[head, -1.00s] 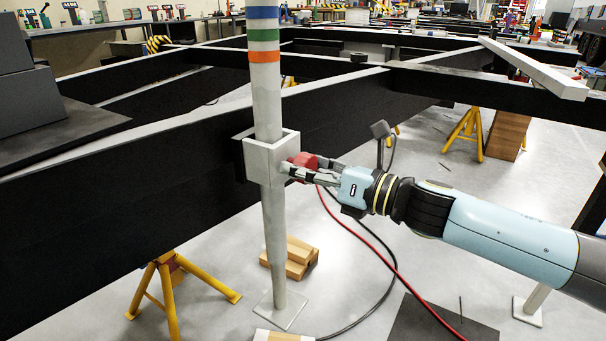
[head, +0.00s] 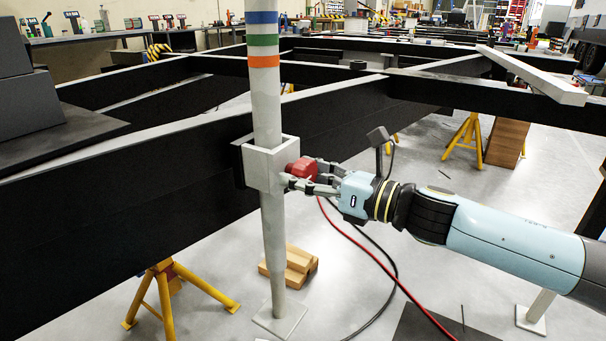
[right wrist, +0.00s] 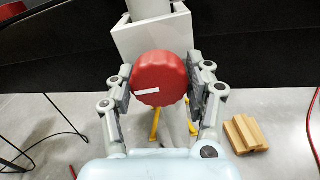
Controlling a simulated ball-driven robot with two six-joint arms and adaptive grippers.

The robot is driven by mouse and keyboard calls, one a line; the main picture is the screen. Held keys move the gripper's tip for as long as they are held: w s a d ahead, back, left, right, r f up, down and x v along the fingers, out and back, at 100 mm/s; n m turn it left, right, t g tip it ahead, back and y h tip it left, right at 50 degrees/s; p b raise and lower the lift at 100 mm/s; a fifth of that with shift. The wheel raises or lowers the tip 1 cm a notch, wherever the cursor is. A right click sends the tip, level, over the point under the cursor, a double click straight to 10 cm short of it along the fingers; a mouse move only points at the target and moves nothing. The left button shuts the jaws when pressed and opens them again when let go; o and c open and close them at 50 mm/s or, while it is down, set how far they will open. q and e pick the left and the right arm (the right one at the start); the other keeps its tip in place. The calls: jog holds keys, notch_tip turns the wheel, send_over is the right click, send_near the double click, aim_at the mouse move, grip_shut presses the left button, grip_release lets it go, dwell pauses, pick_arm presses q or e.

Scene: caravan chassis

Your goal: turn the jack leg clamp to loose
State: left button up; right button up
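The jack leg (head: 266,115) is a pale upright post with blue, green and orange bands. It passes through a white square bracket (head: 265,168) on the black chassis beam. The clamp is a round red knob (head: 301,169) on the bracket's right side. In the right wrist view the knob (right wrist: 160,78) fills the middle, with a white mark on its face running from centre to left. My right gripper (head: 312,176) has a finger on each side of the knob; the pads (right wrist: 160,84) appear to touch its rim. My left gripper is not in view.
The black chassis beam (head: 130,200) runs behind the leg. A yellow stand (head: 165,290) and wooden blocks (head: 291,265) are on the floor nearby. A red cable (head: 372,255) and a black cable hang below the gripper. Floor to the right is fairly open.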

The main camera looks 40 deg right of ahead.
jog(key=o, duration=0.3)
jog(key=shift+r, duration=0.1)
jog(key=v, duration=1.2)
jog(key=shift+w, duration=0.1)
dwell(0.5)
